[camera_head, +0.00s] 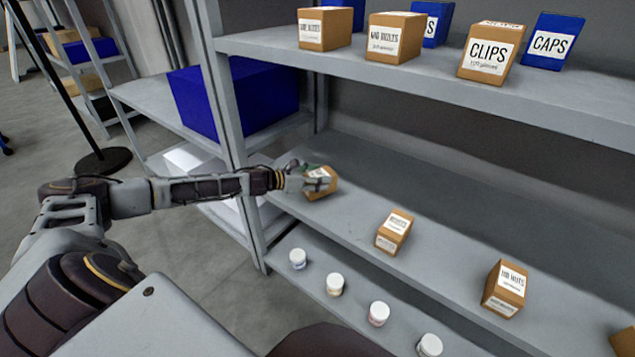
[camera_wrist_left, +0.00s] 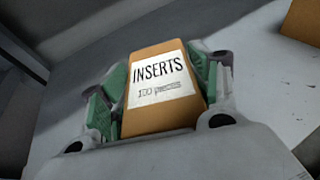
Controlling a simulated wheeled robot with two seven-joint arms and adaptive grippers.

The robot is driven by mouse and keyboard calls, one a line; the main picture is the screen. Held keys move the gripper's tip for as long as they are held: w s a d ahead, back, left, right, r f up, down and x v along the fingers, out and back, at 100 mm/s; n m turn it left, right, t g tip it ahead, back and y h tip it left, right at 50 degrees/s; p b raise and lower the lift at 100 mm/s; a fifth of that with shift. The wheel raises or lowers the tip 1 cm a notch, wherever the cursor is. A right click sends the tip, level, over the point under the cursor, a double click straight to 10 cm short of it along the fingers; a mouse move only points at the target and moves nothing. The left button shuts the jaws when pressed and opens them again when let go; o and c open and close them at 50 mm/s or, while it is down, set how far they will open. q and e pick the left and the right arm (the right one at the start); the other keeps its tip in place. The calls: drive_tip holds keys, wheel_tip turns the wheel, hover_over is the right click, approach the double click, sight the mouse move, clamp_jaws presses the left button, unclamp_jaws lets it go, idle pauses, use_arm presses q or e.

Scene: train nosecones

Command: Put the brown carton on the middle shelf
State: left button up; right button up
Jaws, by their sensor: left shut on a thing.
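The brown carton (camera_head: 321,187) is at the left end of the middle shelf (camera_head: 350,225). My left gripper (camera_head: 314,178) is shut on it, with its fingers on two sides. In the left wrist view the carton (camera_wrist_left: 165,112) shows a white label reading "INSERTS, 100 pieces" between the green finger pads of my gripper (camera_wrist_left: 160,90). The carton is upright or nearly so. It is at or just above the shelf surface; I cannot tell whether it touches. My right gripper is not in view.
Two more brown cartons, (camera_head: 394,232) and (camera_head: 505,288), stand to the right on the middle shelf. The top shelf (camera_head: 420,70) holds brown and blue boxes. White-lidded jars (camera_head: 335,285) stand on the shelf below. A shelf post (camera_head: 225,120) and a blue bin (camera_head: 235,97) are at the left.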

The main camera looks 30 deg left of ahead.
use_arm(q)
drive_tip(key=shift+f, duration=0.7)
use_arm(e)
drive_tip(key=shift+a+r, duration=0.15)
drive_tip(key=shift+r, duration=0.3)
use_arm(q)
drive_tip(key=o, duration=1.3)
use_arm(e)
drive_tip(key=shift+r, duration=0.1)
use_arm(q)
drive_tip(key=shift+s+a, duration=0.1)
drive_tip(key=shift+s, duration=0.05)
drive_tip(key=shift+s+a, duration=0.2)
drive_tip(key=shift+s, duration=0.05)
drive_tip(key=shift+s+a+r+b, duration=0.15)
drive_tip(key=shift+s+b, duration=0.15)
drive_tip(key=shift+s, duration=0.05)
drive_tip(key=shift+s+a+r, duration=0.25)
drive_tip(key=shift+s, duration=0.3)
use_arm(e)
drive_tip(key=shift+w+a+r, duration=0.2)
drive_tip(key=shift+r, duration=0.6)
